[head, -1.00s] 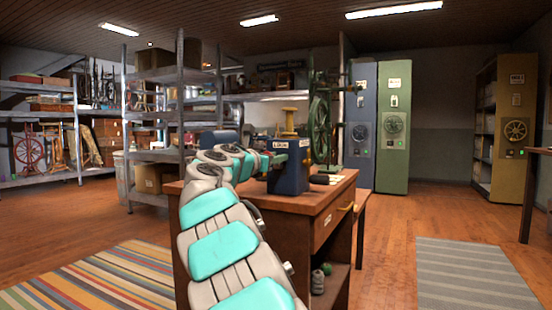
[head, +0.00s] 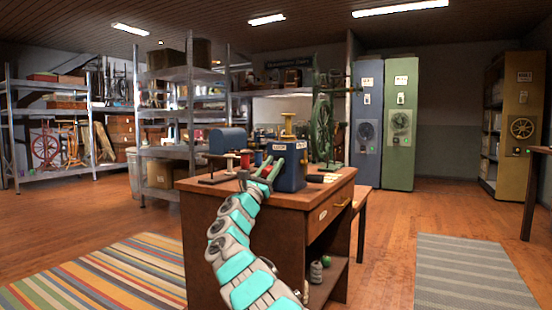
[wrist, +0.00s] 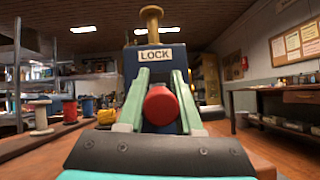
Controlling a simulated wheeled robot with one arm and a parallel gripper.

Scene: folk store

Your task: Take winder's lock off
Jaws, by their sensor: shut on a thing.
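The winder (head: 291,172) is a blue box on the wooden desk, with a yellow spool-like top (head: 288,128). A LOCK label is on its face, and the winder also fills the middle of the wrist view (wrist: 156,70). Below the label a round red knob (wrist: 161,106) shows between my green fingers. My gripper (head: 272,168) is at the label side of the winder, and its fingers (wrist: 162,78) are shut on the red knob. The knob's stem and its joint with the winder are hidden.
The desk (head: 225,190) also holds a blue rounded device (head: 227,141), thread spools (wrist: 69,112) left of my gripper, and a green wheel (head: 322,130) behind the winder. Shelves stand behind left.

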